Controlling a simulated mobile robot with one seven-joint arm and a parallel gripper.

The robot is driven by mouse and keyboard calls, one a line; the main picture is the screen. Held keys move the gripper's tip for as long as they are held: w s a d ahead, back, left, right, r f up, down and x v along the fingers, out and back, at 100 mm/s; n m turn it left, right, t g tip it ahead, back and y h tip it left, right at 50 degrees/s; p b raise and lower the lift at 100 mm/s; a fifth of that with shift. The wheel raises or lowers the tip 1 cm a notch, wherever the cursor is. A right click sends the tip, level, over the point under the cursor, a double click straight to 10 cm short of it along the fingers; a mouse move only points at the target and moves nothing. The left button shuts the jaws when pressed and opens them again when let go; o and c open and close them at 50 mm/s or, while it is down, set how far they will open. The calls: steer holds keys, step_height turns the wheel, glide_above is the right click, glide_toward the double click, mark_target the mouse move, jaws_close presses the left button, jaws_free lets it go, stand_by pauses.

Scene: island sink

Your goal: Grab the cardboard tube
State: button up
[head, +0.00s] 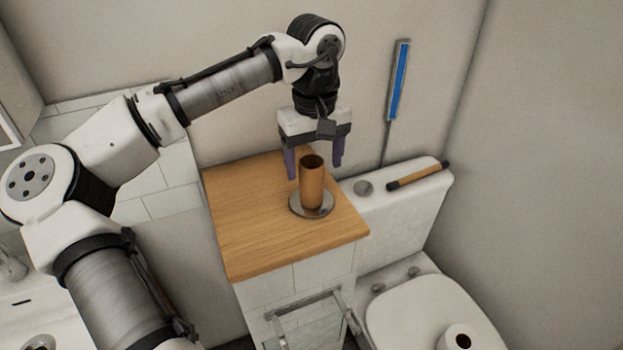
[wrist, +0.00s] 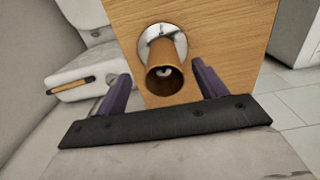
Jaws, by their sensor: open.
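The cardboard tube (head: 312,184) is brown, hollow and upright on a round metal plate (head: 325,210) on the wooden counter. In the wrist view the tube (wrist: 165,75) shows its open top, lying between the two fingers, with the metal plate (wrist: 152,32) beyond it. My gripper (head: 314,170) points down above the counter, with its purple fingers apart on either side of the tube's upper part in the head view. It also shows in the wrist view (wrist: 160,82), open and empty. I cannot tell exactly how far the fingertips reach along the tube.
The wooden counter (head: 245,225) is clear left of the plate. To the right, a toilet tank (head: 405,210) bears a dark-ended stick (head: 418,175). A blue-and-grey strip (head: 398,85) stands against the wall. A paper roll (head: 460,338) sits on the toilet lid.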

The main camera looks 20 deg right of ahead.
mark_target(311, 179)
steer(key=f, duration=0.2)
steer(key=f+p, duration=0.1)
steer(key=f, duration=0.1)
steer(key=shift+w+a+f, duration=0.1)
steer(key=shift+a+f, duration=0.1)
steer(key=shift+f, duration=0.2)
steer(key=c, duration=1)
steer(key=shift+r, duration=0.1)
steer(key=shift+c, duration=0.2)
